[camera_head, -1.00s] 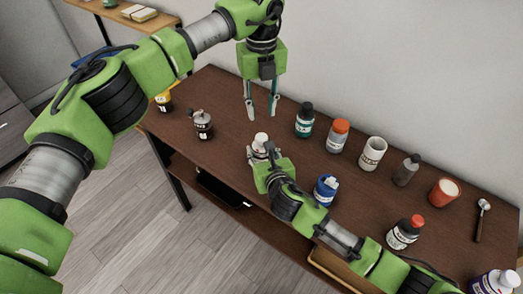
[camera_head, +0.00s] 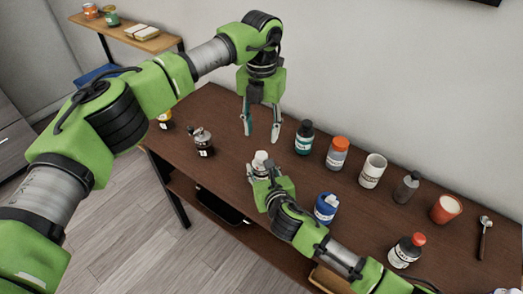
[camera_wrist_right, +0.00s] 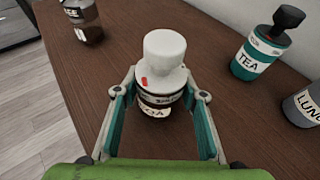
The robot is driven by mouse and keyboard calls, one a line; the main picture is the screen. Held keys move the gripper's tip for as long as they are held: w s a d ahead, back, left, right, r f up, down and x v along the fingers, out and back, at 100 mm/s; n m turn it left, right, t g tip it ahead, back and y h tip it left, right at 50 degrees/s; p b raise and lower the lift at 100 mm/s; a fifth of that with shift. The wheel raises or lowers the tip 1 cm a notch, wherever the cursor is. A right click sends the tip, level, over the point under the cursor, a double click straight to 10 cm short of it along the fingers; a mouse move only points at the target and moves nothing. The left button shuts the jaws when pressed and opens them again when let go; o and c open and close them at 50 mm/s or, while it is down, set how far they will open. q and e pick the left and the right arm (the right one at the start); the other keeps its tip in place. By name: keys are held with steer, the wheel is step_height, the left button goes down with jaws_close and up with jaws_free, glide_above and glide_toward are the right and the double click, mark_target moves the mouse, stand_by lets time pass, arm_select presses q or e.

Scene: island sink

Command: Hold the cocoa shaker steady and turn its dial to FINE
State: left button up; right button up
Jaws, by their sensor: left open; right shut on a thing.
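The cocoa shaker (camera_head: 261,158) stands upright on the dark wooden table. In the right wrist view the shaker (camera_wrist_right: 163,72) has a white top with a narrower knob, a small red mark, and a dark body with a pale label ending in "OA". My right gripper (camera_head: 257,176) is shut on its body from the near side; its fingers (camera_wrist_right: 160,112) lie on both sides of it. My left gripper (camera_head: 261,137) is open and empty, pointing down above and behind the shaker. The dial's FINE mark cannot be read.
A teal TEA bottle (camera_head: 304,138), an orange-lidded jar (camera_head: 337,153) and a white canister (camera_head: 372,171) stand right of the shaker. A blue container (camera_head: 326,207) is close to my right arm. A dark jar (camera_head: 201,141) stands to the left, with bare table between.

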mark_target(261, 154)
arm_select(q)
step_height(261, 154, down, 9)
steer(key=shift+r, duration=0.15)
steer(key=c, duration=1.1)
